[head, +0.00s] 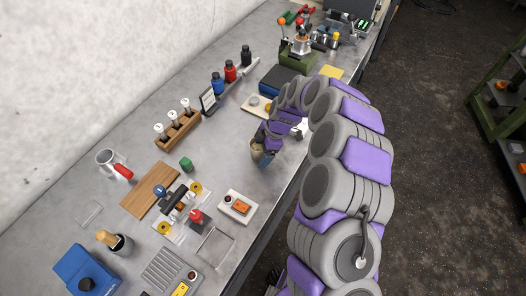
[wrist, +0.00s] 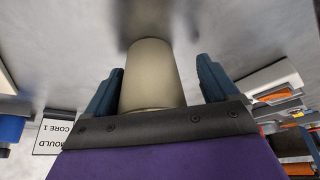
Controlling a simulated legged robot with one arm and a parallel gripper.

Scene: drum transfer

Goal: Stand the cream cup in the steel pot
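The cream cup (head: 256,149) stands near the table's front edge, just under my gripper (head: 265,153). In the wrist view the cream cup (wrist: 150,76) is between the two blue-grey fingers of my gripper (wrist: 160,88). A clear gap shows between the cup and the right finger; the left finger is close to the cup's side, and I cannot tell if it touches. The fingers are open around the cup. The steel pot (head: 106,161) with a red handle stands at the left rear of the table, well away from my gripper. Its inside is barely visible.
A wooden rack (head: 177,131) with white-topped pieces stands behind. A white box with an orange switch (head: 239,206) is at the front. Bare table lies between cup and rack.

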